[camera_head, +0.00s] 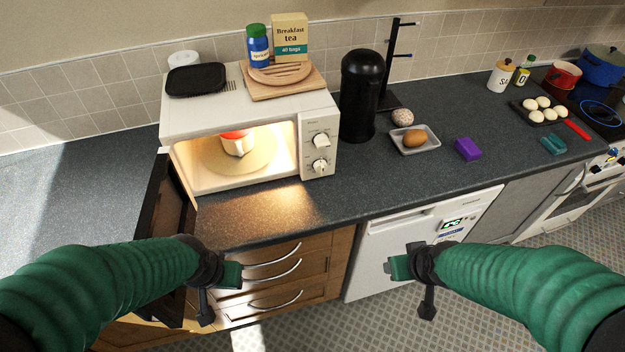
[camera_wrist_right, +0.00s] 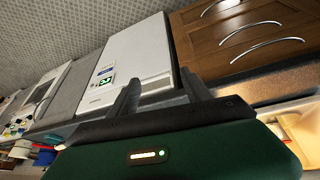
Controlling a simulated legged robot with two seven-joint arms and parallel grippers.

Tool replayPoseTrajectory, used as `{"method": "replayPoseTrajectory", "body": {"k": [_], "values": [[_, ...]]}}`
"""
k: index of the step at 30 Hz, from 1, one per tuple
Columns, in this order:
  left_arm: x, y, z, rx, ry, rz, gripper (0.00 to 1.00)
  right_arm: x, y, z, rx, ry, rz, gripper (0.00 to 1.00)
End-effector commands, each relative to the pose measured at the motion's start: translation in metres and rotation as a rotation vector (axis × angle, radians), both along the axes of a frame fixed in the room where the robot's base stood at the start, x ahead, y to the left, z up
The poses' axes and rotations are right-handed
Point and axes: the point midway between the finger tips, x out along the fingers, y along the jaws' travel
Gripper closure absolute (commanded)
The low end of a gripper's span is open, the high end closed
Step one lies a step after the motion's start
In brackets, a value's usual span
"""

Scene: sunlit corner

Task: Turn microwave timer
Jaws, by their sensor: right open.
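The white microwave (camera_head: 225,115) stands on the dark counter at the left in the head view. Its control panel (camera_head: 318,153) carries an upper dial (camera_head: 320,140) and a lower dial (camera_head: 320,166); their markings are too small to read. Its door (camera_head: 163,230) is swung open to the left. A red and white vessel (camera_head: 237,148) stands on the turntable in the lit cavity. My right gripper (camera_head: 404,266) is open and empty in front of the white appliance, below and right of the dials; its fingers show apart in the right wrist view (camera_wrist_right: 160,92). My left gripper (camera_head: 225,275) is before the drawers; its jaws are unclear.
A black flask (camera_head: 362,95) stands just right of the microwave. A wooden board (camera_head: 285,85), a tea box (camera_head: 291,35), a blue jar (camera_head: 258,45) and a black tray (camera_head: 196,78) are on top. A dish (camera_head: 398,146) and purple block (camera_head: 468,149) lie farther right.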

Motion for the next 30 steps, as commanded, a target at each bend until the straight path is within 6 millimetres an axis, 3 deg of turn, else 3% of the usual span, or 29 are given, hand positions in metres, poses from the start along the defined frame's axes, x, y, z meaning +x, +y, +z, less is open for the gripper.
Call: {"method": "replayPoseTrajectory", "body": {"k": [1,8,11,15,18,21,25,30], "values": [[0.0,-0.001,-0.017,0.0,0.0,-0.001,0.64,0.009,0.003,-0.015,-0.009,-0.038,0.027,0.43],[0.0,-0.001,-0.069,0.0,0.0,-0.001,0.64,0.068,0.028,-0.043,-0.065,-0.305,0.216,0.43],[0.0,-0.001,-0.1,0.0,0.0,-0.001,0.64,0.096,0.047,-0.053,-0.097,-0.467,0.318,0.43],[0.0,-0.002,-0.158,0.0,0.0,0.0,0.64,0.131,0.084,-0.066,-0.14,-0.771,0.485,0.43],[0.0,-0.002,-0.191,0.0,0.001,0.0,0.64,0.143,0.108,-0.061,-0.162,-1.002,0.578,0.43],[0.0,-0.003,-0.203,0.0,0.001,0.0,0.64,0.144,0.121,-0.047,-0.175,-1.15,0.619,0.43],[0.0,-0.003,-0.201,0.0,0.0,-0.001,0.64,0.146,0.127,-0.033,-0.179,-1.211,0.631,0.43],[0.001,-0.003,-0.198,0.0,-0.001,-0.001,0.64,0.172,0.141,-0.031,-0.181,-1.208,0.631,0.43]]}}
